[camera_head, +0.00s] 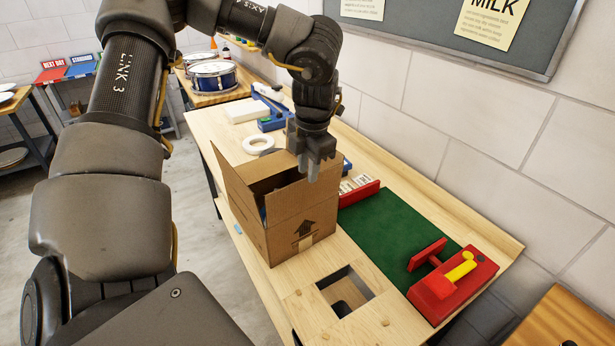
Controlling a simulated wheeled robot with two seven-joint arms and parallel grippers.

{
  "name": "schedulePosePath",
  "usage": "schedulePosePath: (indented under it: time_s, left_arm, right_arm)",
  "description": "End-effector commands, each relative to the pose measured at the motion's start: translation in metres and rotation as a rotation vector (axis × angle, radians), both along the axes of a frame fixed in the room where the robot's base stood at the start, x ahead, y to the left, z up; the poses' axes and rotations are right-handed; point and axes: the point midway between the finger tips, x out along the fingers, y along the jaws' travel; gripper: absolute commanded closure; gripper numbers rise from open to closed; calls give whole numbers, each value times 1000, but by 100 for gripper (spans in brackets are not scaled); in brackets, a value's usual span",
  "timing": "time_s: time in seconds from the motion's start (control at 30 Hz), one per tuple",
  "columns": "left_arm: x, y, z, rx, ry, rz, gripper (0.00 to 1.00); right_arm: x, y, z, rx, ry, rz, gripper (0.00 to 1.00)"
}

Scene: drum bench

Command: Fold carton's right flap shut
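The brown cardboard carton (281,236) stands on the wooden bench, with a black arrow on its front face. Its top is at least partly open and the dark inside shows. One flap (239,186) stands up on its left side. My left gripper (309,173) points down over the carton's right part. Its grey fingers look close together with nothing seen between them; whether they touch the flap is unclear. My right gripper is not in view.
A green mat (391,236) and a red device with a yellow handle (455,279) lie right of the carton. A square opening (346,290) is in front. A wall runs along the right.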

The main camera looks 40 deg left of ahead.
Motion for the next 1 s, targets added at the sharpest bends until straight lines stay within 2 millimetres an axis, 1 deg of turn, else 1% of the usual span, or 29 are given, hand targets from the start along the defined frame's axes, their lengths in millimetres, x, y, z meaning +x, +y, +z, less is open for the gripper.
schedulePosePath:
  time_s: [0.03,0.1,0.2,0.3,0.43,0.67,0.83,0.87,1.0]
  left_arm:
    - [-1,1,-7,-1,5,1,75]
    - [-1,2,-18,-2,4,0,75]
    - [0,4,-30,-1,3,0,75]
    - [0,5,-38,-1,1,1,75]
    - [1,5,-43,0,-1,1,75]
    - [1,5,-44,0,-2,1,75]
    - [1,5,-44,0,-1,1,98]
    - [1,5,-44,0,-1,1,100]
    - [1,5,-44,0,-1,1,100]
  right_arm:
    - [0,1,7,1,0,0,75]
    - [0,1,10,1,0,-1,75]
    - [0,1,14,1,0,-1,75]
    - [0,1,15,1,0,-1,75]
    - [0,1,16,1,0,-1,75]
    - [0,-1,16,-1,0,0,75]
    - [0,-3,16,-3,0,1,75]
    - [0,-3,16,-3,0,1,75]
    - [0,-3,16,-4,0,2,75]
